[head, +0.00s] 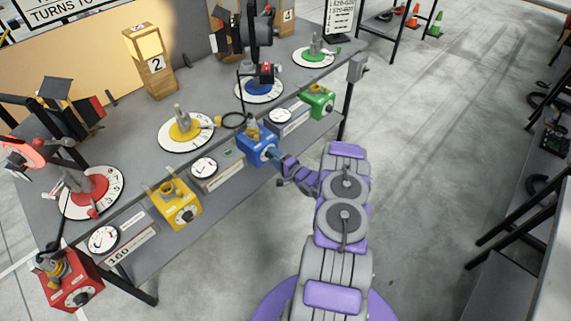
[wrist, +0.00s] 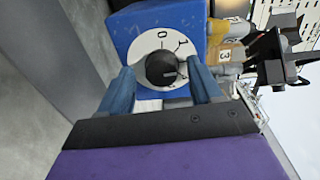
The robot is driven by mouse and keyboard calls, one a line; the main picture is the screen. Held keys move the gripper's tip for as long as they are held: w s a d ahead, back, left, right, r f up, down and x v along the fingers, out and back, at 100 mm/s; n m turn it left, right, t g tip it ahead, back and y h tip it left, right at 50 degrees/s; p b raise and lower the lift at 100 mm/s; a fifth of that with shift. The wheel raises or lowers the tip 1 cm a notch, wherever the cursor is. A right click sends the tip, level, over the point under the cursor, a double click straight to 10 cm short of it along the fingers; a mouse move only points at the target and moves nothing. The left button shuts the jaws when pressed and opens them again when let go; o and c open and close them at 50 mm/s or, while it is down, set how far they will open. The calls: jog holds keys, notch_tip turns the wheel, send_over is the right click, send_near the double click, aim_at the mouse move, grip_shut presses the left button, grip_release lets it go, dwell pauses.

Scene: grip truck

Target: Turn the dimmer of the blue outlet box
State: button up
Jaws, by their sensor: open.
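The blue outlet box (head: 256,147) sits on the front edge of the lower shelf, between the yellow and green boxes. In the wrist view the blue box (wrist: 130,29) fills the upper middle. Its white numbered dial plate carries a round black dimmer knob (wrist: 162,69) with a pale pointer mark toward the right. My gripper (wrist: 163,82) is open, with one blue finger on each side of the knob. The left finger looks slightly apart from the knob; the right one is very close, and I cannot tell whether it touches. In the head view my gripper (head: 278,161) is at the box's front.
A yellow box (head: 178,214), a red box (head: 75,290) and a green box (head: 318,106) line the same shelf. The grey table (head: 120,140) above holds coloured dials and lamps. Open floor (head: 430,130) lies to the right, with another table (head: 520,215) beyond.

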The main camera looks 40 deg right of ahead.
jog(key=s+d+p, duration=0.1)
jog(key=s+p, duration=0.2)
jog(key=s, duration=1.4)
jog(key=shift+d+r, duration=0.3)
